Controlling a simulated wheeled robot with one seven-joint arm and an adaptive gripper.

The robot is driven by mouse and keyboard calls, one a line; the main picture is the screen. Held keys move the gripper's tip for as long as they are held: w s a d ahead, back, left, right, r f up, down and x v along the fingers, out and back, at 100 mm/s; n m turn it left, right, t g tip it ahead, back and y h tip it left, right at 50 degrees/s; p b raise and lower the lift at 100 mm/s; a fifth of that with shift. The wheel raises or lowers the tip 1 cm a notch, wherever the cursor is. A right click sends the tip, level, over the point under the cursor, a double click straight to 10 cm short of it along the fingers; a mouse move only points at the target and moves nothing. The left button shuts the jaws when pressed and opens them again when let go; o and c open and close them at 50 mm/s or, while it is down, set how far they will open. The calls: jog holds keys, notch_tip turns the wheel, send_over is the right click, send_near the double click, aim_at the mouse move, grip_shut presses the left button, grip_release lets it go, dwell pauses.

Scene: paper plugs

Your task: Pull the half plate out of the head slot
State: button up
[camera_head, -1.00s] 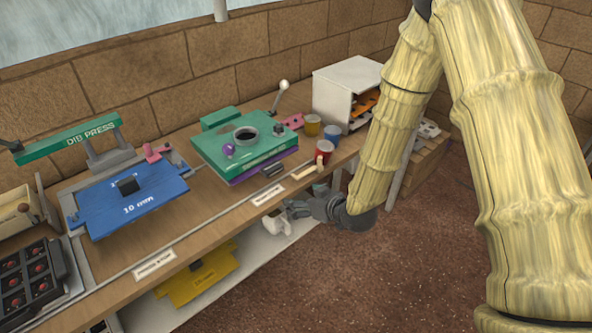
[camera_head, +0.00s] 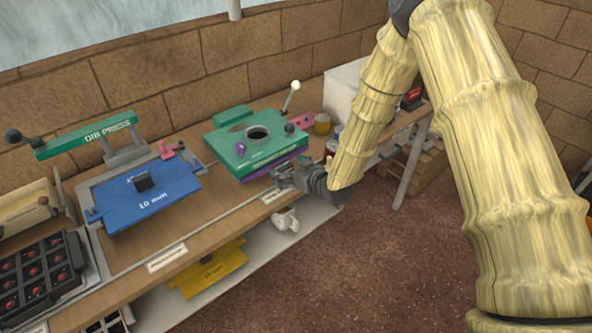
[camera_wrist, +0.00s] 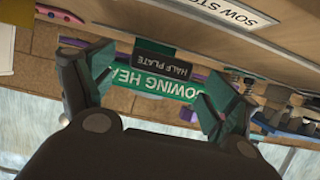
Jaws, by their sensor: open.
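The green sowing head (camera_head: 258,138) sits on the bench, with a purple plate (camera_head: 262,168) showing as a thin edge beneath it. In the wrist view, which is upside down, a black tab lettered HALF PLATE (camera_wrist: 163,62) sticks out by the green sowing head's front (camera_wrist: 165,84). My gripper (camera_head: 282,176) is at the bench's front edge, just in front of the head. In the wrist view my gripper (camera_wrist: 157,95) is open, its fingers spread on either side of the tab. I see no contact with the tab. In the head view the tab is hidden behind my gripper.
A blue 10 mm plate (camera_head: 145,195) lies in the dib press (camera_head: 88,134) to the left. A yellow plate (camera_head: 210,272) lies on the shelf below. The floor in front is clear.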

jog(key=shift+x, duration=1.15)
jog(key=c, duration=1.3)
jog(key=shift+o, duration=0.2)
